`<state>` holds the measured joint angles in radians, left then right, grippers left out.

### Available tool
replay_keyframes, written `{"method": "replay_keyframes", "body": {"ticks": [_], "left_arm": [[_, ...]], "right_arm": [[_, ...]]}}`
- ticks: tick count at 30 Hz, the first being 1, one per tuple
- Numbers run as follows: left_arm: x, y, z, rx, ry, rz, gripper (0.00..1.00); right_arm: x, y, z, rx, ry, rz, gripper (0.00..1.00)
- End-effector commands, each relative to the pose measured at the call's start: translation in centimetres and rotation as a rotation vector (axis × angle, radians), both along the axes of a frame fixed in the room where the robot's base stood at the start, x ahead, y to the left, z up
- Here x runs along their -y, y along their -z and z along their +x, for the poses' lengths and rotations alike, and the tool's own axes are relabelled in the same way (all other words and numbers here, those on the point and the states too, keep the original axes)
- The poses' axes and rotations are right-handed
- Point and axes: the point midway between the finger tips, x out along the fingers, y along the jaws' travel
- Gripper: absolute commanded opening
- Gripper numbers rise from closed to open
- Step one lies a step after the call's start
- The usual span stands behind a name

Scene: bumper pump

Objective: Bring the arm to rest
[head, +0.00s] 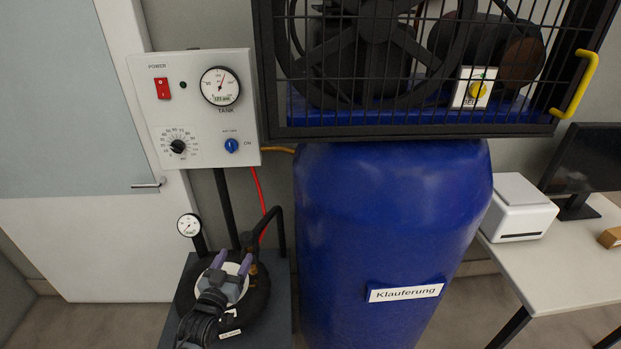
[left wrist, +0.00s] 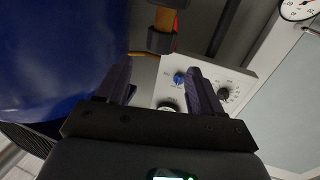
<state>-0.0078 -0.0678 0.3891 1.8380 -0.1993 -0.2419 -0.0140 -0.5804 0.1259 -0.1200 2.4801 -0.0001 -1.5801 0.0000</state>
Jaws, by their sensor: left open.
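My left gripper (head: 231,264) is in the lower left of the head view, with its two purple-grey fingers apart. It appears in front of a dark round pump unit (head: 258,297) with a white disc, on a dark stand. In the left wrist view the fingers (left wrist: 160,80) are spread with nothing held between them; the control panel (left wrist: 199,82) lies beyond, apart from them. In the head view the control panel (head: 192,110) has a red power switch, a tank gauge, a black dial and a blue knob. My right gripper is not in view.
A large blue tank (head: 385,225) stands right of the gripper under a black cage (head: 400,132) with a yellow handle (head: 576,83). A small gauge (head: 190,225) and black pipes stand close behind the gripper. A table (head: 560,262) with a white box (head: 519,210) is at right.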

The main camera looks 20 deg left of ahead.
Motion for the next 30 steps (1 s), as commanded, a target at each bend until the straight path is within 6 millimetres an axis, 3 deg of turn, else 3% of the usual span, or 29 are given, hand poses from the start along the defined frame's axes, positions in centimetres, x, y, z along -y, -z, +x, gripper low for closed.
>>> {"method": "replay_keyframes", "body": {"ticks": [5, 8, 11, 16, 21, 24, 30], "left_arm": [[0.2, 3.6, -2.0, -0.07, 0.01, 0.013, 0.67], [2.1, 5.9, -4.2, -0.123, 0.056, 0.043, 0.67], [5.4, 7.6, -7.1, -0.21, 0.124, 0.075, 0.67], [12.3, 10.8, -14.4, -0.521, 0.241, 0.088, 0.67], [16.8, 11.6, -21.5, -0.826, 0.307, 0.065, 0.67], [18.2, 11.0, -24.5, -0.962, 0.323, 0.048, 0.67], [18.1, 10.6, -29.1, -1.207, 0.301, 0.012, 0.67]], "right_arm": [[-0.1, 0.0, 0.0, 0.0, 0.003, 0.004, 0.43], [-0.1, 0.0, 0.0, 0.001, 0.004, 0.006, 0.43], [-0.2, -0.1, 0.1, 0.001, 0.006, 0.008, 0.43], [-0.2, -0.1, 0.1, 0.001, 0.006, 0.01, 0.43], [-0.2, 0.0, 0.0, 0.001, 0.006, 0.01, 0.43], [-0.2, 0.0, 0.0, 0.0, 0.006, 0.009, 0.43], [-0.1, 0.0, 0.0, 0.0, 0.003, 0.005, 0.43]]}}
